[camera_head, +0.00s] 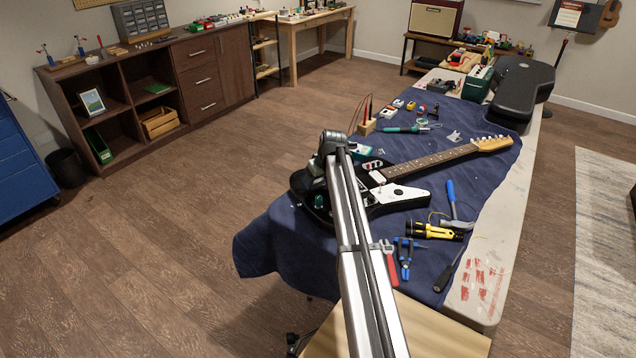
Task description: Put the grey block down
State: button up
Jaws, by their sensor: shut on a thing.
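My arm reaches from the bottom of the head view up over the workbench. My gripper (316,172) is at its far end, above the body of a black and white electric guitar (405,193). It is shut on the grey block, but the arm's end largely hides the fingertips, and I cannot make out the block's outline. I cannot tell how high it is held or whether it touches anything below. The guitar lies on a dark blue cloth (265,245) over the bench, with its neck pointing to the upper right.
A hammer (456,212), yellow-black flashlight (430,231), pliers (405,258) and screwdriver (452,270) lie right of my arm. A wooden holder with probes (366,126), small pedals and a soldering iron (405,129) lie beyond the guitar. A black case (520,90) is at the bench's far end.

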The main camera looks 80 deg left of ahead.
jog(key=shift+f, duration=0.55)
jog(key=shift+f, duration=0.2)
jog(key=o, duration=0.8)
jog(key=shift+r, duration=0.15)
jog(key=v, duration=1.2)
